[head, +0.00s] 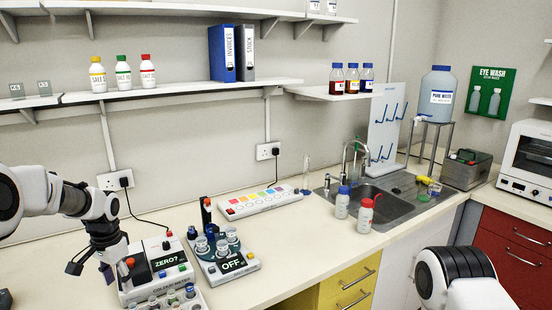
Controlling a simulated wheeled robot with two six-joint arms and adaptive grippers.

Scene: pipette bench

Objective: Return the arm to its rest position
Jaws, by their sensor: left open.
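My left arm comes in from the left, and its gripper (90,270) points down with its fingers apart. It holds nothing that I can see. It hangs at the left side of the colour meter (150,284), whose screen reads "ZERO?", and partly covers that end of the bench; whether it touches the meter is unclear. My right arm shows only as a white and black link at the bottom right. Its gripper is outside the picture.
A device reading "OFF" (232,265) with several vials stands right of the meter. Behind it lies a white strip with coloured squares (260,202). Two capped bottles, one blue-topped (342,205) and one red-topped (365,218), stand by the sink (392,205). The front bench between is clear.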

